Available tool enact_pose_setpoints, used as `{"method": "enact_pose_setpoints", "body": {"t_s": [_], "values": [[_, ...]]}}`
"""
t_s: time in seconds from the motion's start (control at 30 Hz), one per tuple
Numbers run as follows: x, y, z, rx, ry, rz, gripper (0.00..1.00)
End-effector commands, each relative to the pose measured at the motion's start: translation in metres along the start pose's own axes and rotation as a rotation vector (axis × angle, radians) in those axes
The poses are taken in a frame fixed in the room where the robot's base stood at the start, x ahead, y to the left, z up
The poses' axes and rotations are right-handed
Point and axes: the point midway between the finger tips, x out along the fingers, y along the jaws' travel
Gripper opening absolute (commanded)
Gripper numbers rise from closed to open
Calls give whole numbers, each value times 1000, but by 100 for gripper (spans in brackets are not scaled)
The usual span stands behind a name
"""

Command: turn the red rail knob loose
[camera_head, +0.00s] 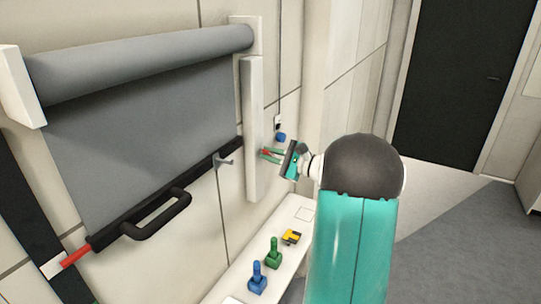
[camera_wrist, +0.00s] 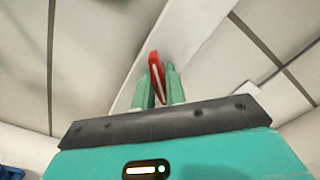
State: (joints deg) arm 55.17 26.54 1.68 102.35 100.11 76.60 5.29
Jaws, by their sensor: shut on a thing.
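The red rail knob (camera_wrist: 155,65) has a pale stripe and sits between the two green fingers of my gripper (camera_wrist: 160,88) in the wrist view. In the head view my gripper (camera_head: 271,156) is shut on the knob, of which only a small red spot (camera_head: 266,152) shows. The knob is at the white upright rail (camera_head: 254,125) on the wall, at the right side of the grey screen. The fingers hide part of the knob, and I cannot tell how far it is turned.
A grey roller screen (camera_head: 145,125) hangs at the left, with a black handle (camera_head: 160,216) and a red end piece (camera_head: 75,256) on its lower bar. A white shelf (camera_head: 232,284) below bears a blue piece (camera_head: 257,280), a green piece (camera_head: 273,254) and a yellow-black block (camera_head: 291,237). A blue item (camera_head: 281,137) is behind the rail.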

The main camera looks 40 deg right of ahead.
Motion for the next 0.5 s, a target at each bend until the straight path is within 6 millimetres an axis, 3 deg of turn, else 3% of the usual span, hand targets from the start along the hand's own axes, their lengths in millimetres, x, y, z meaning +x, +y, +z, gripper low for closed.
{"method": "enact_pose_setpoints", "body": {"t_s": [0.5], "values": [[0, 0, 0, -482, 1, 1, 0]]}}
